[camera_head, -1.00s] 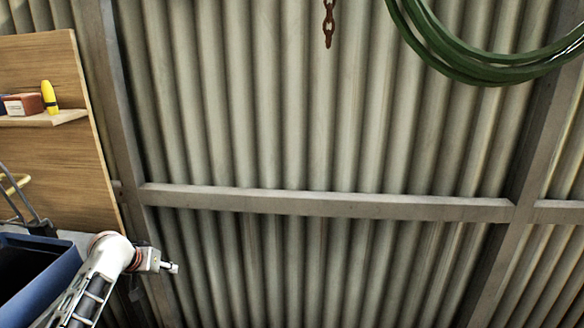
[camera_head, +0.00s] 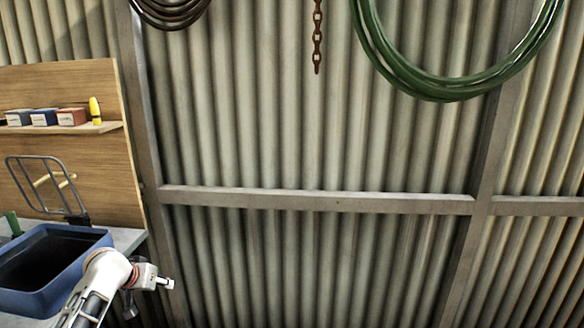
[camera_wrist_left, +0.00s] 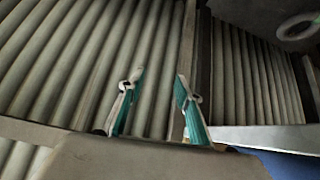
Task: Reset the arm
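My left arm (camera_head: 104,277) comes in at the lower left of the head view, bent, with its wrist end toward the right. In the left wrist view my left gripper (camera_wrist_left: 161,75) shows two teal-padded fingers held apart, with nothing between them. Corrugated wall shows behind the fingers. My right arm and gripper are in neither view.
A blue bin (camera_head: 75,286) stands on a workbench (camera_head: 128,238) beside my left arm. A wooden board with a shelf (camera_head: 100,127) holds small boxes and a yellow object (camera_head: 95,110). A green hose (camera_head: 440,85) and a chain (camera_head: 317,40) hang on the corrugated wall.

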